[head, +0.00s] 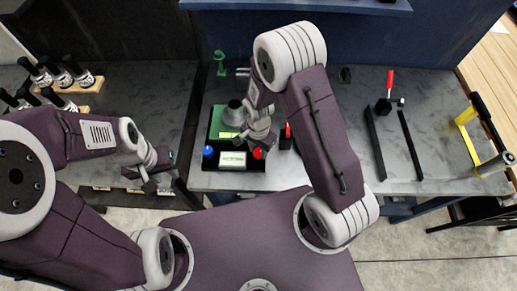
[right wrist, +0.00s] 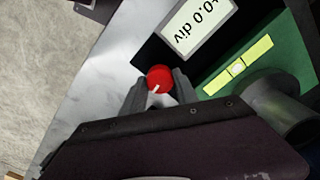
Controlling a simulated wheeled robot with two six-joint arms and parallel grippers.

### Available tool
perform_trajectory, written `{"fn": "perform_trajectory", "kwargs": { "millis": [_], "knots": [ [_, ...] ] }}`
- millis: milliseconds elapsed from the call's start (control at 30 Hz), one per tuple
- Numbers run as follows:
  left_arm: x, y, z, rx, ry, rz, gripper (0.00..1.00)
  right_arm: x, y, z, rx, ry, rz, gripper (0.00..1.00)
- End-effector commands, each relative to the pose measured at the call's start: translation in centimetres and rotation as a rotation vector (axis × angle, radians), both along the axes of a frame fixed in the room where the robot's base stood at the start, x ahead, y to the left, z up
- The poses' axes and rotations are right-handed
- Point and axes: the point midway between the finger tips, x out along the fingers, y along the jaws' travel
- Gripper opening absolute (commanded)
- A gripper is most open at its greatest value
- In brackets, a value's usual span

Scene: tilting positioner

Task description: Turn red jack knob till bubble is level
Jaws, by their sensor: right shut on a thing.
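The red jack knob (right wrist: 159,77) with a white pointer line sits between the two fingers of my right gripper (right wrist: 157,88), which is shut on it. In the head view the red knob (head: 257,153) shows beside my right gripper's tip, at the front right of the positioner. The yellow-green level vial (right wrist: 223,78) on the green plate (right wrist: 294,45) has a pale bubble (right wrist: 237,68) near its middle. The white display (right wrist: 190,25) reads 0.0 div upside down, its sign partly cut off. My left gripper (head: 148,184) is empty, away from the positioner; its opening is unclear.
A blue knob (head: 208,152) stands at the positioner's front left. A grey cylinder (head: 234,113) stands on the green plate. A yellow-black frame (head: 478,135) is at far right.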

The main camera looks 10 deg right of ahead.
Motion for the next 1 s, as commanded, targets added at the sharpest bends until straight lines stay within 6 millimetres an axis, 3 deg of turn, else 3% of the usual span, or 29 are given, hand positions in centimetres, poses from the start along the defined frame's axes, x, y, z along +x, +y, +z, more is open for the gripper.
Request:
{"fn": "perform_trajectory", "kwargs": {
  "millis": [433, 467, 533, 833, 1000],
  "knots": [
    [0.0, 0.0, 0.0, 0.0, 0.0, 0.0, 0.36, -0.1, 0.0, 0.0, -0.001, 0.002, -0.007, 0.0],
    [0.0, 0.0, 0.0, 0.0, 0.0, 0.0, 0.36, -0.1, 0.0, 0.0, -0.001, 0.002, -0.007, 0.41],
    [0.0, 0.0, 0.0, 0.0, 0.0, 0.0, 0.36, -0.1, 0.0, 0.0, -0.001, 0.002, -0.007, 0.57],
    [0.0, 0.0, 0.0, 0.0, 0.0, 0.0, 0.36, 0.0, 0.0, 0.1, 0.0, 0.0, -0.007, 0.57],
    [0.0, 0.0, -0.4, 0.0, 0.0, 0.0, 0.36, 0.1, 0.1, 2.1, 0.002, -0.005, -0.006, 0.57]
  ]
}}
